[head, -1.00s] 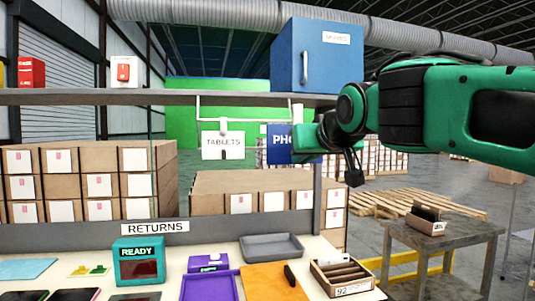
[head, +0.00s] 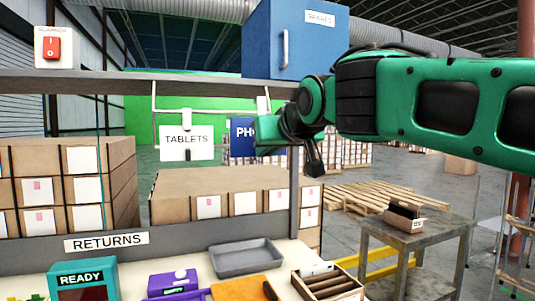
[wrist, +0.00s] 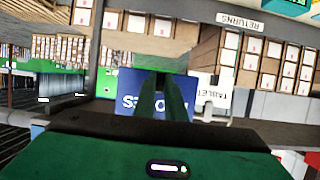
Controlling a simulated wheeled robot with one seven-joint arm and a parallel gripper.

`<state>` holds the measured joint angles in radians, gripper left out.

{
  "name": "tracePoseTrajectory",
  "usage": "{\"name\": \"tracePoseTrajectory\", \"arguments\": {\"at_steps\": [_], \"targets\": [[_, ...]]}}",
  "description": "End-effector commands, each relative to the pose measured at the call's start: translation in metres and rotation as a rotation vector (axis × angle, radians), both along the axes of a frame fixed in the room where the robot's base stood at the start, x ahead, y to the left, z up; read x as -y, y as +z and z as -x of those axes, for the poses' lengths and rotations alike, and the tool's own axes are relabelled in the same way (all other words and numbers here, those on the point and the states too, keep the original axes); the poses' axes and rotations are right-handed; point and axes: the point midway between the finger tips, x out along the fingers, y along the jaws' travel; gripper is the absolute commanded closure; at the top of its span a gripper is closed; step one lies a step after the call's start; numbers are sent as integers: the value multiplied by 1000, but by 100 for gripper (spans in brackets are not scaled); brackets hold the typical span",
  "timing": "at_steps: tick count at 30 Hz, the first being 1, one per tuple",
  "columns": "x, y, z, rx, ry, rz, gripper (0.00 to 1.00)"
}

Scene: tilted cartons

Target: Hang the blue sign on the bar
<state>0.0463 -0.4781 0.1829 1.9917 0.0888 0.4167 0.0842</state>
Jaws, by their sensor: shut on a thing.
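The blue sign (head: 243,137) shows white letters starting "PH" in the head view; its right part is hidden behind my gripper (head: 272,137). In the wrist view the blue sign (wrist: 128,104) appears upside down behind the fingers of my gripper (wrist: 164,80), which is shut on it. The white bar (head: 225,111) hangs under the shelf. A white TABLETS sign (head: 187,142) hangs on it by a hook, just left of the blue sign. A white piece stands above the blue sign near the bar's right end; I cannot tell whether its hook touches the bar.
The shelf (head: 190,87) runs above the bar and carries a blue SPARES cabinet (head: 296,40). Below are a grey tray (head: 246,258), a teal READY box (head: 82,280) and a wooden box (head: 328,284) on the counter. Cartons (head: 220,190) stand behind.

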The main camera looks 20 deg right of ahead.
Motion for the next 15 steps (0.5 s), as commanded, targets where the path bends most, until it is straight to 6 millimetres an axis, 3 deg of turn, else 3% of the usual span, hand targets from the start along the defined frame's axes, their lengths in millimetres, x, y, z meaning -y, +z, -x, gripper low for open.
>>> {"name": "tracePoseTrajectory", "arguments": {"at_steps": [15], "targets": [[-6, 0, -36, 0, 8, -1, 100]]}}
